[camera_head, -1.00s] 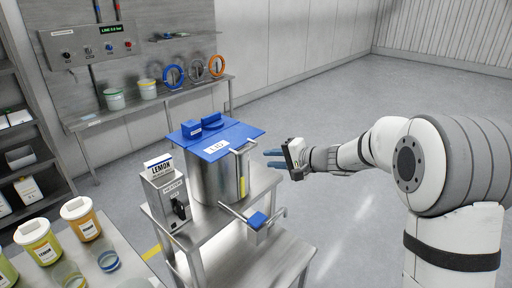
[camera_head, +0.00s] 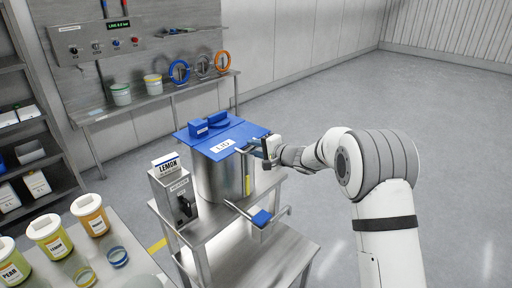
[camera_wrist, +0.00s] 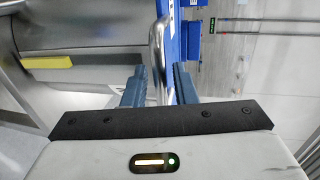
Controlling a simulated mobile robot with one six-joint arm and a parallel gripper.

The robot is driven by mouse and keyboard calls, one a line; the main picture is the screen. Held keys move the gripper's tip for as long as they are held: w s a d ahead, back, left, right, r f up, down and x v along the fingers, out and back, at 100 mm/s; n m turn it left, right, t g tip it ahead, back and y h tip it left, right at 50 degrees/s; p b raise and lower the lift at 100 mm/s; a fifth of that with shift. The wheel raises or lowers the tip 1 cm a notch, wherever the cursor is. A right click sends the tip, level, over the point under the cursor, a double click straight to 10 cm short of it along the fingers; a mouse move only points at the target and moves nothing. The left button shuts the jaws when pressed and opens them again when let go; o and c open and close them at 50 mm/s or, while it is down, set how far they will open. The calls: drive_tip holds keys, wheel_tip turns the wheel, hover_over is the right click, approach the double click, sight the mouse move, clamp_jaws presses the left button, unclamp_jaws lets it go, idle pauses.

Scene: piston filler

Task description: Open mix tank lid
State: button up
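The mix tank (camera_head: 213,182) is a steel cylinder on a steel cart. Its blue lid (camera_head: 232,134), labelled LID, lies flat across the top, shut. A metal bar handle (camera_head: 241,152) sticks out at the lid's right front edge; my gripper partly covers it. My gripper (camera_head: 252,148) is at this handle, coming from the right. In the wrist view, its two blue fingers (camera_wrist: 160,86) stand apart on either side of the curved metal handle (camera_wrist: 156,45). A gap shows between handle and fingers. The lid's blue edge (camera_wrist: 168,22) is just beyond.
A LEMON-labelled heater box (camera_head: 172,192) stands left of the tank. A lower bar with a blue pad (camera_head: 262,218) juts from the cart's front. The floor to the right is clear.

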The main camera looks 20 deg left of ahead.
clamp_jaws()
idle(0.4)
